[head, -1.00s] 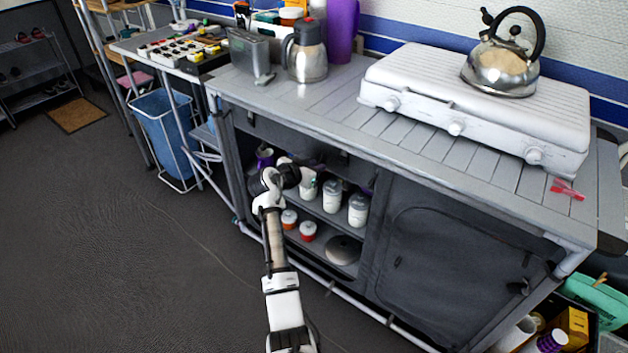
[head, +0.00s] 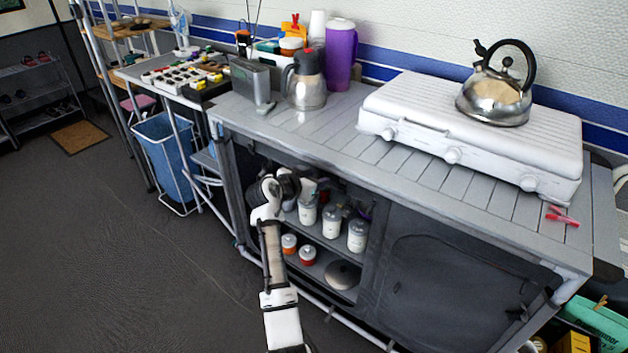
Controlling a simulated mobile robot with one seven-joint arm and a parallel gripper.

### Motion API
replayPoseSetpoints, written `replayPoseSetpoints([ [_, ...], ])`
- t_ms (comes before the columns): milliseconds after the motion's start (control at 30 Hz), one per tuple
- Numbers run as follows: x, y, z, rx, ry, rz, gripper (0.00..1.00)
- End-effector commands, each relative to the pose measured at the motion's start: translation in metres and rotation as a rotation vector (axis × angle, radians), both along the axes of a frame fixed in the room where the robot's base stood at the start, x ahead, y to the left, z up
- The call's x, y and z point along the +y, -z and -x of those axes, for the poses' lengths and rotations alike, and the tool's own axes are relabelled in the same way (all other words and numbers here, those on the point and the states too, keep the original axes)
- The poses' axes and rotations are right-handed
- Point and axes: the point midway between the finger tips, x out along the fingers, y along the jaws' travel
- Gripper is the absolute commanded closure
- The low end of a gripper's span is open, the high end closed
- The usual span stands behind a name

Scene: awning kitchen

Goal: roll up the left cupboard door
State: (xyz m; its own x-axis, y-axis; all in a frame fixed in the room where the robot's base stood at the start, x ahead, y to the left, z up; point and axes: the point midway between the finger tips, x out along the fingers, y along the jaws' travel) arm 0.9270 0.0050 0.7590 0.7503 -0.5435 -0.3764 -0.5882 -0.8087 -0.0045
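The cupboard is a grey fabric unit under a slatted counter (head: 420,172). Its left compartment stands open, with jars on the shelves in view. The dark fabric of the left door (head: 300,157) appears gathered along the top of this opening, just under the counter edge; its exact shape is hard to make out in the shade. The right door (head: 450,265) is down and covers its compartment. My gripper (head: 292,184) is at the upper left part of the left opening, below the gathered fabric. The wrist hides its fingers, so I cannot tell whether it touches the door.
White jars (head: 331,221) stand on the upper shelf, close to the right of my gripper. Orange and red lidded jars (head: 307,255) and a round grey lid (head: 343,274) are lower down. A blue bin (head: 168,150) stands left of the cupboard. The floor in front is clear.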

Motion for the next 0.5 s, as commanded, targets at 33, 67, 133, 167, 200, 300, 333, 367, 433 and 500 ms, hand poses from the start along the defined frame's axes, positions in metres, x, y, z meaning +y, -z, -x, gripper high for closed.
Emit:
replayPoseSetpoints([
  [33, 0.001, 0.001, 0.0, 0.002, 0.0, 0.0, 0.58],
  [67, 0.001, 0.001, 0.0, 0.002, 0.0, 0.0, 0.58],
  [133, 0.001, 0.002, 0.0, 0.004, -0.001, 0.0, 0.58],
  [167, 0.001, 0.002, 0.0, 0.004, -0.001, -0.001, 0.58],
  [200, 0.001, 0.002, 0.001, 0.004, -0.001, -0.001, 0.58],
  [300, 0.003, 0.002, 0.003, 0.005, -0.001, 0.0, 0.58],
  [333, 0.005, 0.001, 0.005, 0.004, -0.001, -0.001, 0.58],
  [367, 0.006, 0.0, 0.007, 0.004, -0.002, -0.001, 0.58],
  [433, 0.013, -0.003, 0.014, 0.003, -0.004, -0.001, 0.58],
  [500, 0.02, -0.008, 0.025, 0.003, -0.004, -0.001, 0.58],
])
